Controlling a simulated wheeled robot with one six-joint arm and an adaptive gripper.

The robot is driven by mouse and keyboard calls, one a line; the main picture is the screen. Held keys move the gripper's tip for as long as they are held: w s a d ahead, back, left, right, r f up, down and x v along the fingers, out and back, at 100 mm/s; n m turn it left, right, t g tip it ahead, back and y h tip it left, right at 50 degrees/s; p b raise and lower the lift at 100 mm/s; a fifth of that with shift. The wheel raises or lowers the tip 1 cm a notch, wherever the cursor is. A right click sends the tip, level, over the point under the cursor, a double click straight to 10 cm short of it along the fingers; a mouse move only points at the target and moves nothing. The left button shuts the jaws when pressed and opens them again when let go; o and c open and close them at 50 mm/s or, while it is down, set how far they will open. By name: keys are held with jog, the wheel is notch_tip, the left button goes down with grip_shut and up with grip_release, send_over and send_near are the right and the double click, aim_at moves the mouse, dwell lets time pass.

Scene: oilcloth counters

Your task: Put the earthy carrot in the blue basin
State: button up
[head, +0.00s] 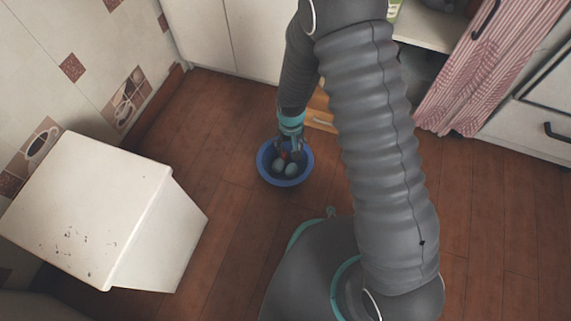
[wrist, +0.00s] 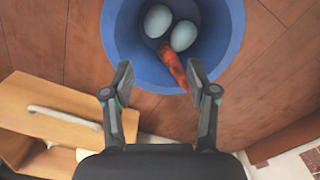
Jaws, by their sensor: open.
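The blue basin (head: 264,174) stands on the wooden floor in the head view; its wall also shows at the top of the wrist view (wrist: 118,30). The earthy carrot (wrist: 172,64) is orange with dark dirt marks. It lies inside the basin, touching or close to two pale blue eggs (wrist: 158,20). The eggs also show in the head view (head: 290,170). My gripper (wrist: 157,80) is open, with its fingers apart over the near rim of the basin. Nothing is between the fingertips that I can see to be held. In the head view my gripper (head: 290,148) hangs down at the basin.
An open wooden drawer (wrist: 45,115) with a pale handle is left of my gripper in the wrist view. A white box-like cabinet (head: 110,215) stands at the left in the head view. White cupboards (head: 230,35) line the back. Floor right of my arm is clear.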

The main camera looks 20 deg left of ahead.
notch_tip(320, 180, up, 12)
jog(key=shift+f, duration=0.25)
dwell(0.6)
jog(key=s+d+r+m+t+p, duration=0.1)
jog(key=s+d+r+t+p, duration=0.1)
jog(key=s+d+r, duration=0.3)
jog(key=s+d+r+m+t+p, duration=0.1)
jog(key=s+d+r+p, duration=0.3)
jog(key=d+r, duration=0.9)
jog(key=s+d+r+m+t+p, duration=0.2)
jog(key=s+d+r, duration=0.4)
jog(key=r, duration=1.5)
jog(key=d+m+p, duration=0.1)
jog(key=d, duration=0.2)
jog(key=shift+s+d+r+t, duration=0.15)
jog(key=shift+d+r+t, duration=0.05)
jog(key=shift+r+t, duration=0.1)
